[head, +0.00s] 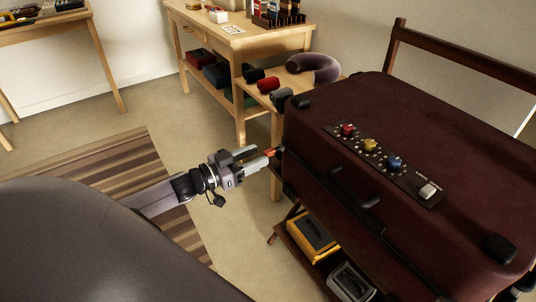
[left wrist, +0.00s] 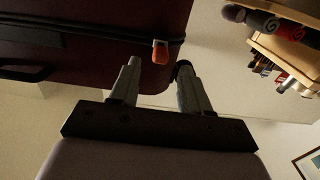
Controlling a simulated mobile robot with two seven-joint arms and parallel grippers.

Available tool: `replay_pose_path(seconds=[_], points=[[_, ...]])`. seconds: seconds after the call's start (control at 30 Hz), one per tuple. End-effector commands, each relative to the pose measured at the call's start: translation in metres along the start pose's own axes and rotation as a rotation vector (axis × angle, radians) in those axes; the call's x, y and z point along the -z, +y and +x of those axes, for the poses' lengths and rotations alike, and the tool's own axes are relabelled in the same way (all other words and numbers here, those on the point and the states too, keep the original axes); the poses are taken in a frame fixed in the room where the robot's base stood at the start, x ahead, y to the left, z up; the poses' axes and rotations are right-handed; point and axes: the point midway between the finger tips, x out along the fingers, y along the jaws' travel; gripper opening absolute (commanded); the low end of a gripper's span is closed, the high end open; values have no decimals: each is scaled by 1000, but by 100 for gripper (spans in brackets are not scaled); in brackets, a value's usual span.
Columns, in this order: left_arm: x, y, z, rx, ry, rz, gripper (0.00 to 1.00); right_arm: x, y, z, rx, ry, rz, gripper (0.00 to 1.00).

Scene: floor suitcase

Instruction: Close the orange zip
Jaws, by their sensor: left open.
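The maroon suitcase (head: 300,140) lies closed-looking on a stand, with a dark zip line along its side. The orange zip pull (head: 271,152) is at the suitcase's left corner. My left gripper (head: 262,156) is open, with its fingertips at the pull. In the left wrist view, the orange pull (left wrist: 160,53) hangs from the dark zip band and shows between the two fingertips (left wrist: 158,66). The suitcase (left wrist: 90,45) fills the upper left there. I cannot tell whether the fingers touch the pull. My right gripper is not in view.
The suitcase top carries a panel (head: 385,160) with coloured knobs; a black handle (head: 355,188) is on its front. A wooden bench (head: 235,35) with rolled items and a neck pillow (head: 315,67) stands behind. Yellow and grey boxes are below.

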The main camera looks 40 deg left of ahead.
Motion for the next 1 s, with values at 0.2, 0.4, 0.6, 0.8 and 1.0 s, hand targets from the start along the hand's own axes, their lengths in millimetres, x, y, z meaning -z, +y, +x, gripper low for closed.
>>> replay_pose_path(seconds=[0.2, 0.4, 0.6, 0.8, 1.0], points=[[-1, 0, 28, 0, 2, 1, 47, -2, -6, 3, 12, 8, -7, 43], [-1, 0, 44, 0, 0, 0, 47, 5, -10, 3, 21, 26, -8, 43], [-1, 0, 48, 1, -1, 0, 47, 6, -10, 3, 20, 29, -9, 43], [-1, 0, 48, 0, -1, 0, 44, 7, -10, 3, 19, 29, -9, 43], [-1, 1, 48, 0, -1, 0, 0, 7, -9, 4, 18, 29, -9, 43]])
